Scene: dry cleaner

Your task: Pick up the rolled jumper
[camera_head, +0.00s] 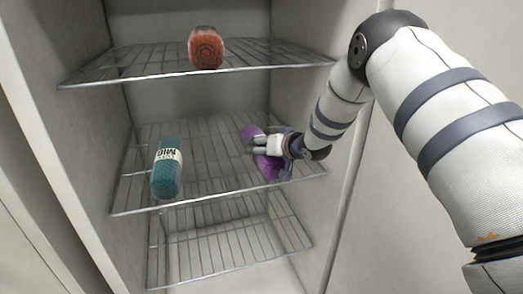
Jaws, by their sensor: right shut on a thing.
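A purple roll (270,170), which looks like the rolled jumper, lies on the right side of the middle wire shelf. My right gripper (262,145) reaches in from the right and is shut on the purple roll around its middle. The fingers hide part of it, and both its ends show. I cannot tell whether the roll is lifted clear of the shelf. My left gripper is not in view.
A teal roll with a white label (167,168) lies on the left of the middle wire shelf (215,178). An orange-red roll (206,48) sits on the upper wire shelf (130,68). The lower wire shelf (225,245) is empty. The cabinet's right wall (297,95) is close to my right arm.

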